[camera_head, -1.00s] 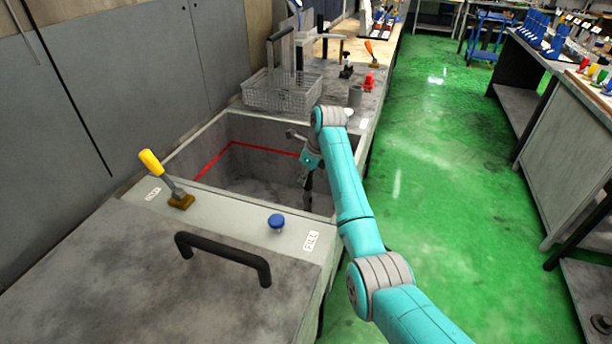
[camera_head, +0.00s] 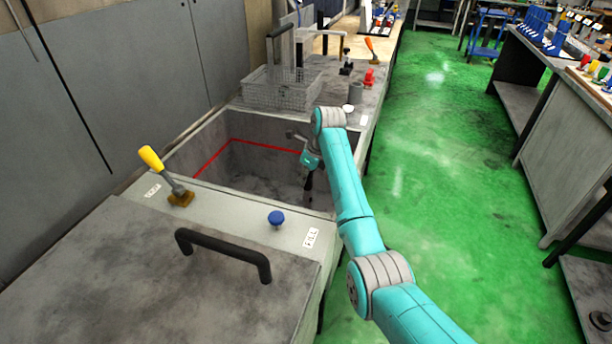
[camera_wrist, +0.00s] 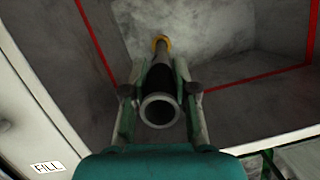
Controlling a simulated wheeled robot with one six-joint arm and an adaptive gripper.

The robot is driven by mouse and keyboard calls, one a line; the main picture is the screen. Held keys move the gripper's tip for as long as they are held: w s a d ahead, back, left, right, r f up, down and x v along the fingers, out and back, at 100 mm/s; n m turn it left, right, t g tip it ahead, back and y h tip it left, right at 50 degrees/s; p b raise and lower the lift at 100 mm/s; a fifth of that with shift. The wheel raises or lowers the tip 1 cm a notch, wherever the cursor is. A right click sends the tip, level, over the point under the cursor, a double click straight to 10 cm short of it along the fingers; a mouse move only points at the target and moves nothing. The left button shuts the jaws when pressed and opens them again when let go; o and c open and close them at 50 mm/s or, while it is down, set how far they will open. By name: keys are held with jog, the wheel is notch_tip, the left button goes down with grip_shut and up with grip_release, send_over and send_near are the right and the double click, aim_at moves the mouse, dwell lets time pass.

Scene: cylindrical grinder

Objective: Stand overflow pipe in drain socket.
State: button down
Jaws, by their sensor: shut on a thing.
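The overflow pipe (camera_wrist: 160,82) is a dark grey tube with a pale open rim facing the wrist camera. My gripper (camera_wrist: 160,70) is shut on it, with one finger on each side. A brass-coloured ring (camera_wrist: 161,42) shows at the pipe's far end; I cannot tell whether it is the drain socket or part of the pipe, nor whether the pipe is seated. In the head view my gripper (camera_head: 309,180) reaches down inside the sunken tank (camera_head: 250,165), near its right wall. The pipe's lower end is hidden there.
A red line runs around the tank walls. A wire basket (camera_head: 282,92) stands behind the tank. A yellow-handled lever (camera_head: 152,160), a blue knob (camera_head: 276,220) and a black handle (camera_head: 222,256) are in front. The green floor (camera_head: 450,190) at right is clear.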

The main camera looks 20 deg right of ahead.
jog(key=shift+f, duration=0.6)
dwell(0.4)
jog(key=c, duration=0.8)
grip_release()
jog(key=shift+f, duration=0.1)
jog(key=o, duration=0.5)
jog(key=shift+c, duration=0.2)
jog(key=shift+r, duration=5.05)
jog(key=shift+s, duration=0.1)
